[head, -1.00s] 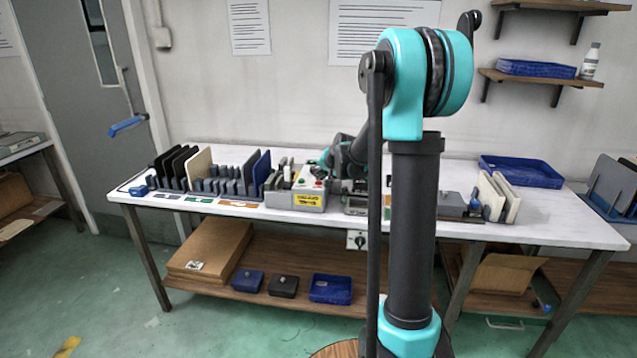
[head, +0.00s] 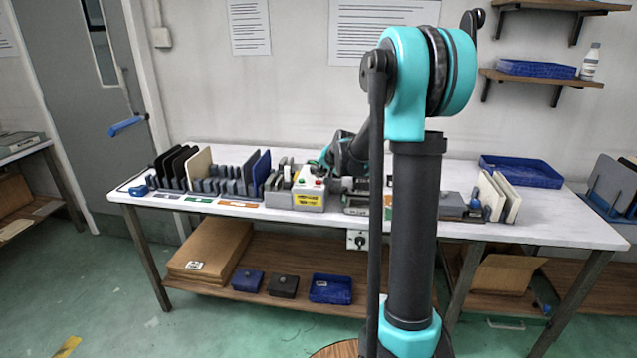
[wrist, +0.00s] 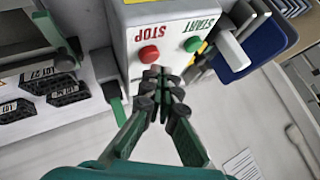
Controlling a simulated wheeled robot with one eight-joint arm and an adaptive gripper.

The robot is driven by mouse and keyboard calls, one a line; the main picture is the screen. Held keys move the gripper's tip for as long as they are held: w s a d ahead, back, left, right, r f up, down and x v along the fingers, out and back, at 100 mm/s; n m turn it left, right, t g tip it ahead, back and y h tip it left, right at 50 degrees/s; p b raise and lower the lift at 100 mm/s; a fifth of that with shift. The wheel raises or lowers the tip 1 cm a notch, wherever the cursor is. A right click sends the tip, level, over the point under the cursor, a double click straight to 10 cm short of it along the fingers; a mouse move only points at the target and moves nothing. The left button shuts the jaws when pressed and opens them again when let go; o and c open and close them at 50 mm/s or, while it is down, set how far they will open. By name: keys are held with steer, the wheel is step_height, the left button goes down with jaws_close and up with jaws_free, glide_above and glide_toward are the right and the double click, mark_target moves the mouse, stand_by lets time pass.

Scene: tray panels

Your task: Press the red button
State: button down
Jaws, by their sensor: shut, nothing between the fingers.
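The red button (wrist: 149,54) is a round cap beside the word STOP on a light grey control box (wrist: 128,35) in the wrist view. The green button (wrist: 192,44) sits beside START on the same box. My gripper (wrist: 163,76) is shut and empty. Its fingertips are just below the red button in the picture, shifted slightly right of it. I cannot tell whether they touch the box. In the head view, the control box (head: 309,196) with its yellow label stands on the table, and my gripper (head: 317,169) is just above it, small and partly unclear.
A rack of upright panels (head: 222,186) stands left of the box. In the wrist view, a white panel (wrist: 231,50) and a blue panel (wrist: 250,48) stand close to the box's right side. A blue tray (head: 520,171) lies at the table's right. My arm hides part of the table.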

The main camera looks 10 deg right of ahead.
mark_target(320, 182)
steer(key=shift+r, duration=2.75)
steer(key=s+d+f+n+g+h, duration=0.1)
steer(key=s+f, duration=0.4)
steer(key=s, duration=0.8)
steer(key=s+d+f+n+g+h, duration=0.1)
steer(key=s+f, duration=0.5)
steer(key=s, duration=0.8)
steer(key=s+d+f+n+g, duration=0.1)
steer(key=s+f, duration=0.5)
steer(key=s, duration=0.8)
steer(key=shift+d+f+n+g+h, duration=0.2)
steer(key=shift+d+n+g+h, duration=0.2)
steer(key=shift+n+g, duration=0.6)
steer(key=c, duration=2.2)
jaws_free()
steer(key=shift+w, duration=0.1)
